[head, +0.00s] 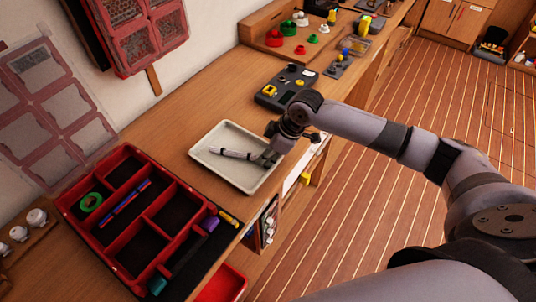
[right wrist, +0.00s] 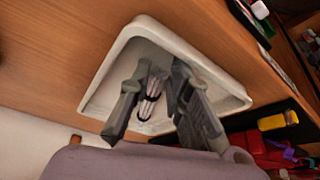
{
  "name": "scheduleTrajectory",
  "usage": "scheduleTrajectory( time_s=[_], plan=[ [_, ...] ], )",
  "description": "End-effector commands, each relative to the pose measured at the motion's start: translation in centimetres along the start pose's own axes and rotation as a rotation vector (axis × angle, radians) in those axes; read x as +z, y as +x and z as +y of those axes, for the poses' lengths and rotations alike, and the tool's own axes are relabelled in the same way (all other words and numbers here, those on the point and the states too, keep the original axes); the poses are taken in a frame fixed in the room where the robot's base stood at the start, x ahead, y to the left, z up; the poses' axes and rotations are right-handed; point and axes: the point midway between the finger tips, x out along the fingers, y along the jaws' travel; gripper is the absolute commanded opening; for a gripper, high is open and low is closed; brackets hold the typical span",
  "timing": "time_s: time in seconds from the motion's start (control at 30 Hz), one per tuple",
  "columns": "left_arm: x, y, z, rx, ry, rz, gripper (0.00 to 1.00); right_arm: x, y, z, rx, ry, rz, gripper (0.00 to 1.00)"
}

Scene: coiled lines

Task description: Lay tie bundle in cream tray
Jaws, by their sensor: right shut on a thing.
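The cream tray (head: 212,171) lies on the wooden bench in the middle of the head view. It also shows in the right wrist view (right wrist: 103,88). My right gripper (head: 265,158) is low over the right part of the tray. It is shut on the tie bundle (head: 233,153), a slim pale bundle with dark bands that sticks out to the left, inside the tray's outline. In the right wrist view the bundle (right wrist: 150,90) shows between the two fingers. I cannot tell whether it touches the tray floor. My left gripper is not in view.
A red compartment box (head: 150,212) holding a green tape roll (head: 91,202) and blue sticks stands left of the tray. A dark device (head: 287,88) lies behind the tray. Small colored parts (head: 301,50) stand farther back. The bench's front edge is close to the tray's right side.

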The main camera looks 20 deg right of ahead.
Motion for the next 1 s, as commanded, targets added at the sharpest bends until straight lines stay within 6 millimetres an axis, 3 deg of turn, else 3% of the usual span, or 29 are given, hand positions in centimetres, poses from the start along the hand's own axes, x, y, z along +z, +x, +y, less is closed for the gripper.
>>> scheduleTrajectory(
  time_s=[0.07,0.1,0.23,1.0],
  plan=[
    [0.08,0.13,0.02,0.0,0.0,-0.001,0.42,0.83,0.91,-0.51,-0.012,0.003,-0.018,0.0],
    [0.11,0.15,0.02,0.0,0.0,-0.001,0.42,0.91,0.97,-0.55,-0.013,0.003,-0.02,0.18],
    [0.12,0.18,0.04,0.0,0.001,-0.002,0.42,1.02,1.06,-0.58,-0.014,0.004,-0.022,0.26],
    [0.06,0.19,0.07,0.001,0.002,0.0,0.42,1.3,0.98,-0.38,-0.01,0.004,-0.03,0.26]
  ],
)
